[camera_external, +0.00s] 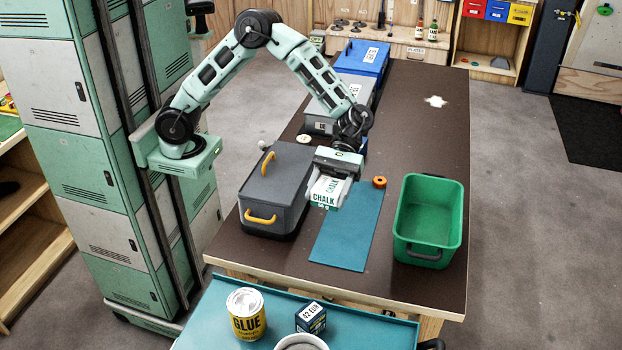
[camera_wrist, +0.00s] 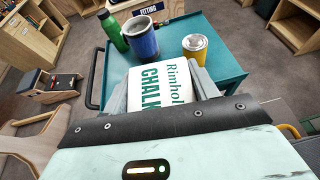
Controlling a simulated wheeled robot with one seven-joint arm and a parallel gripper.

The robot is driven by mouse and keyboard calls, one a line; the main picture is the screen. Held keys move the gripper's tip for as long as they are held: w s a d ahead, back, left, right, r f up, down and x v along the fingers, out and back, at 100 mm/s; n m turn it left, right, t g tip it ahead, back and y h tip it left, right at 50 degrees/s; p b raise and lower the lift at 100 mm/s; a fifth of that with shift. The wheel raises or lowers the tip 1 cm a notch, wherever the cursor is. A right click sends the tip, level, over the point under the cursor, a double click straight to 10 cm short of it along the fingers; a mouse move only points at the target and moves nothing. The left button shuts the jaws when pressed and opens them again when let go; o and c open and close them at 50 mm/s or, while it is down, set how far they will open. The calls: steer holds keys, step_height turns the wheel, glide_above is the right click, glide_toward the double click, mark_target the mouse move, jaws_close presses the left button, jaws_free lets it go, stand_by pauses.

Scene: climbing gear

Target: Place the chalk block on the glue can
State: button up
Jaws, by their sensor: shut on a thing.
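The chalk block (camera_external: 325,193) is white with green lettering, and my gripper (camera_external: 330,180) is shut on it. They are in the air above the dark table, over the teal mat and just right of the grey toolbox. In the wrist view the chalk block (camera_wrist: 162,84) sits between the jaws of my gripper (camera_wrist: 165,92). The glue can (camera_external: 246,314) is yellow with a pale lid and stands upright on the teal cart in front of the table. In the wrist view the glue can (camera_wrist: 194,47) stands beyond the block, apart from it. Its lid looks bare.
A small dark blue box (camera_external: 311,317) and a cup (camera_external: 301,343) are near the can. A green bottle (camera_wrist: 113,33) and the blue cup show in the wrist view. A grey toolbox (camera_external: 270,190) and a green bin (camera_external: 427,220) stand on the table.

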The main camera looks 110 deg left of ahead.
steer(key=s+d+f+m+g, duration=0.15)
steer(key=s+d, duration=0.35)
steer(key=d, duration=0.8)
steer(key=m+g+y+p, duration=0.1)
steer(key=m+g, duration=0.1)
steer(key=g, duration=0.1)
glide_above(242, 304)
step_height(242, 304, down, 7)
steer(key=shift+d+r, duration=0.1)
steer(key=shift+r, duration=0.1)
steer(key=shift+t, duration=0.35)
steer(key=shift+f+p, duration=0.35)
steer(key=shift+f, duration=2)
steer(key=shift+f, duration=0.1)
steer(key=shift+f, duration=0.1)
steer(key=o, duration=1)
